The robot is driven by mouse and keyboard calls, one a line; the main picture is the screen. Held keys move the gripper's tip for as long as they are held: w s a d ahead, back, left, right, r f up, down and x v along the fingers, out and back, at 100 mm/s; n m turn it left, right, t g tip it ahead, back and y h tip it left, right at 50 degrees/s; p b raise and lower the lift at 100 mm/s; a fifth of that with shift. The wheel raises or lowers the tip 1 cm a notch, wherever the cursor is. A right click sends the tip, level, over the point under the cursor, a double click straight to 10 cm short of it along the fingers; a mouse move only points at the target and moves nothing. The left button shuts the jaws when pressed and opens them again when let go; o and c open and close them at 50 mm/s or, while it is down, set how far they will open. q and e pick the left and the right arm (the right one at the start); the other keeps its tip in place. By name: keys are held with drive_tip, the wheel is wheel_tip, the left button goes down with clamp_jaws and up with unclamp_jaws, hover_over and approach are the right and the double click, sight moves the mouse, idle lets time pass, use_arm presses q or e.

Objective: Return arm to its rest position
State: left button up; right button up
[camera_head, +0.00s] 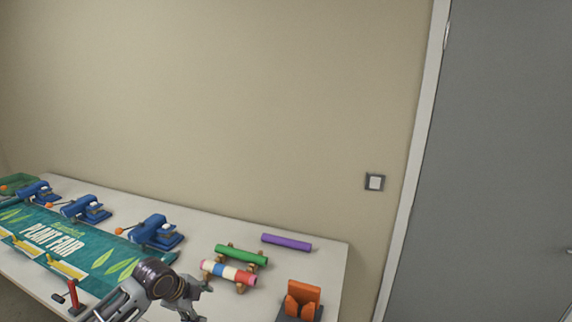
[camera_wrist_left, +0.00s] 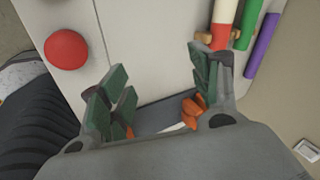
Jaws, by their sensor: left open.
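My left gripper (camera_head: 196,301) is above the front part of the table (camera_head: 325,262), left of an orange block-like piece on a grey base (camera_head: 303,298). In the left wrist view my left gripper (camera_wrist_left: 158,84) has its dark green finger pads spread wide, with nothing held between them. Orange parts (camera_wrist_left: 190,108) show low behind the fingers in that view, partly hidden by the gripper. My right gripper is not in view.
A striped roll (camera_head: 228,273) and green roll (camera_head: 241,254) lie on wooden supports; a purple roll (camera_head: 286,242) lies behind. A green "Plant Fair" banner (camera_head: 60,238), several blue devices (camera_head: 155,230) and a red lever (camera_head: 73,293) are left. A red knob (camera_wrist_left: 67,48) shows too.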

use_arm(q)
drive_tip(key=s+d+f+n, duration=0.5)
drive_tip(key=s+d+n, duration=0.15)
drive_tip(key=s, duration=0.45)
drive_tip(key=s+a+f+n+g+y, duration=0.1)
drive_tip(key=s+a+f+n+y, duration=0.15)
drive_tip(key=s+n, duration=1)
drive_tip(key=s+a+f+m+g+b, duration=0.1)
drive_tip(key=s+f+b, duration=0.15)
drive_tip(key=f, duration=1.55)
drive_tip(key=s+f+m+b, duration=0.1)
drive_tip(key=f+b, duration=0.2)
drive_tip(key=f, duration=1.6)
drive_tip(key=s+a+f+b, duration=0.2)
drive_tip(key=s+f, duration=0.9)
drive_tip(key=f, duration=0.1)
drive_tip(key=s+a+f+g+b, duration=0.1)
drive_tip(key=s+a+f+b, duration=0.1)
drive_tip(key=s+f, duration=0.9)
drive_tip(key=shift+s+a+f+m+g, duration=0.15)
drive_tip(key=shift+a+f+m+g, duration=0.15)
drive_tip(key=shift+a+f, duration=0.45)
drive_tip(key=shift+d+f, duration=0.1)
